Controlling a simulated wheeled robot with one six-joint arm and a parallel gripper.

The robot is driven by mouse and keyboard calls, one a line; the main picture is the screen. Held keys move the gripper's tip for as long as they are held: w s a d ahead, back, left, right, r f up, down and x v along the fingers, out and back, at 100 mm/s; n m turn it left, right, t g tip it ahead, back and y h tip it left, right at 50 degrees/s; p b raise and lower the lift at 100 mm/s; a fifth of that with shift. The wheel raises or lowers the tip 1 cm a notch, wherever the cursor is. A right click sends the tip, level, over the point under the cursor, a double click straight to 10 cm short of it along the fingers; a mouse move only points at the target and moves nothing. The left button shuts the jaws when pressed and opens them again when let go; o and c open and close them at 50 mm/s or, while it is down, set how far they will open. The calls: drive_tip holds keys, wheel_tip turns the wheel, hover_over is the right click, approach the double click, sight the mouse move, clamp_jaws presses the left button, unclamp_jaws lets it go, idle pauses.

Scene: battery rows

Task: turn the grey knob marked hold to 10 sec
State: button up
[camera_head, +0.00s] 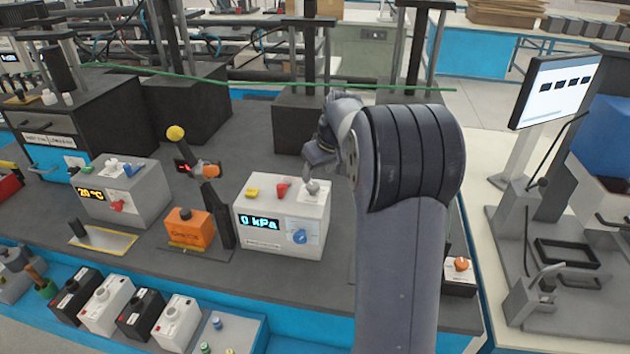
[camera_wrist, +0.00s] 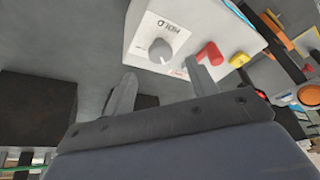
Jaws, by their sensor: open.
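The grey knob (camera_wrist: 161,50) is round and sits on a white label on top of a white box, with upside-down lettering beside it. In the head view the grey knob (camera_head: 311,186) is at the right end of the top of the white box (camera_head: 255,212), partly behind my gripper. In the head view my gripper (camera_head: 318,160) hangs over that end of the box, mostly hidden by my arm.
On the same box are a red knob (camera_head: 281,190), a yellow knob (camera_head: 252,192), a blue front dial (camera_head: 300,236) and a 0 kPa display (camera_head: 259,223). An orange box (camera_head: 188,229) and a black post stand left.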

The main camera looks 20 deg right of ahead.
sight(313, 186)
drive_tip(key=x, duration=0.5)
drive_tip(key=shift+w+a+f+p, duration=0.1)
drive_tip(key=shift+f+p, duration=0.2)
drive_tip(key=shift+p, duration=0.1)
drive_tip(key=shift+c, duration=0.3)
drive_tip(key=c, duration=0.9)
